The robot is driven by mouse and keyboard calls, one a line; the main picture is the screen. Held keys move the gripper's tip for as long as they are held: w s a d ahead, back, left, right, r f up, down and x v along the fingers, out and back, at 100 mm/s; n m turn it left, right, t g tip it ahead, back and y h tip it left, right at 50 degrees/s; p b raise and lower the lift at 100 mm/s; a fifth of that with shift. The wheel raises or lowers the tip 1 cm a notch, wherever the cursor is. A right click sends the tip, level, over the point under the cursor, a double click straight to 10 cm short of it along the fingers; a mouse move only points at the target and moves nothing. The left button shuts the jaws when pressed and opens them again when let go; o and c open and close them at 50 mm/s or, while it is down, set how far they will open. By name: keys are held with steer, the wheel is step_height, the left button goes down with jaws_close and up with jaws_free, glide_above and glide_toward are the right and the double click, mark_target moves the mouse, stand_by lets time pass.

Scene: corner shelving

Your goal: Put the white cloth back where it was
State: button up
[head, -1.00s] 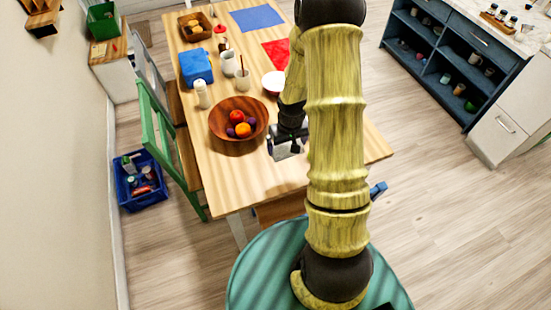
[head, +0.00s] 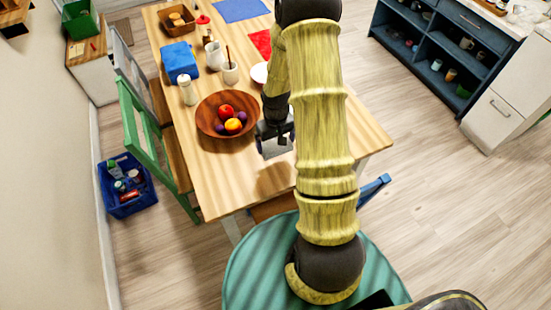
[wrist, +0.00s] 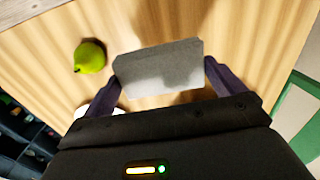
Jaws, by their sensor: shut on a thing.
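My gripper (head: 275,134) is shut on the white cloth (head: 275,148), a small pale flat piece. It hangs above the near part of the wooden table (head: 240,190), to the right of the brown fruit bowl. In the wrist view, the cloth (wrist: 160,62) spans between the two dark fingers of my gripper (wrist: 160,82), with bare table beyond it and a shadow on the wood. My arm hides part of the table's right side in the head view.
A green pear (wrist: 90,57) lies beside the cloth in the wrist view. The table's near end is clear. A green chair (head: 140,130) stands left.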

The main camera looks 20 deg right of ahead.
mark_target(276, 149)
steer(key=shift+f, duration=2.15)
steer(key=shift+f+p, duration=0.55)
steer(key=shift+f, duration=1.6)
steer(key=o, duration=0.5)
steer(key=shift+c, duration=0.2)
steer(key=shift+o, duration=0.3)
steer(key=shift+r, duration=0.1)
